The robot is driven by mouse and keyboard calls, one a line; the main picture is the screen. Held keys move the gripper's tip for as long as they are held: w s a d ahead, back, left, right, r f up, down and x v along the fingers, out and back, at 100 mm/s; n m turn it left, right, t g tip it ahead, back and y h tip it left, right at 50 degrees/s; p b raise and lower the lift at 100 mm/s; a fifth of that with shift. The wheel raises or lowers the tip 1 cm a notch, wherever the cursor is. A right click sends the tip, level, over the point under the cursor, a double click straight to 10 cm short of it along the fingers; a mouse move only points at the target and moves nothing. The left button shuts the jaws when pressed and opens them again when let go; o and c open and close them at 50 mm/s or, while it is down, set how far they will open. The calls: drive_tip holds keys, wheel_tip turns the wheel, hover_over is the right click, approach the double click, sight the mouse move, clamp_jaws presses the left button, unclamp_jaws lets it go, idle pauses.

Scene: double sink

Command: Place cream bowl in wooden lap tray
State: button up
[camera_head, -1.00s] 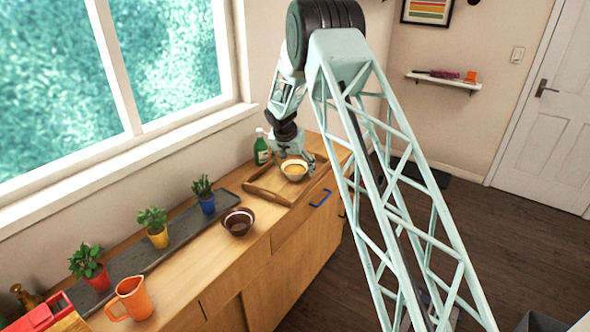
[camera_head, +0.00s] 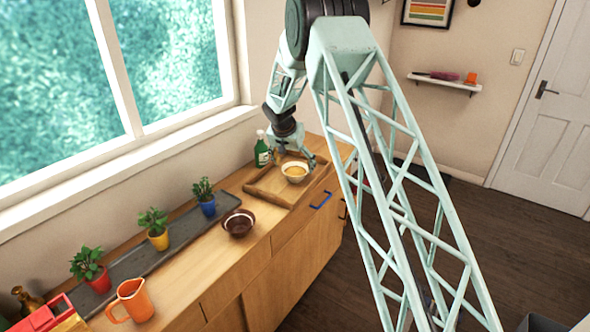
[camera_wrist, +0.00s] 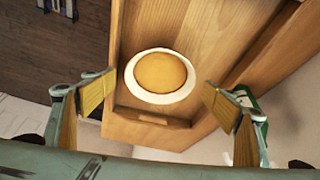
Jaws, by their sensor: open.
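The cream bowl (camera_head: 295,173) has a pale rim and a yellow-orange inside. It appears upright inside the wooden lap tray (camera_head: 267,195), towards the tray's right side. In the wrist view the bowl (camera_wrist: 160,76) lies between and beyond my fingertips, near a tray end (camera_wrist: 152,119) with a handle slot. My gripper (camera_head: 295,162) is over the tray around the bowl in the head view. In the wrist view my gripper (camera_wrist: 160,96) is open, with gaps between both yellow finger pads and the bowl. The bowl's underside is hidden.
A green bottle (camera_head: 262,150) stands just behind the tray by the wall. Potted plants (camera_head: 157,229) stand on a long grey tray; an orange pitcher (camera_head: 134,301) is at the near left.

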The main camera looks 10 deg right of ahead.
drive_tip(key=v, duration=0.8)
drive_tip(key=shift+r, duration=0.25)
drive_tip(key=shift+s+r, duration=0.1)
drive_tip(key=shift+s, duration=0.1)
idle(0.5)
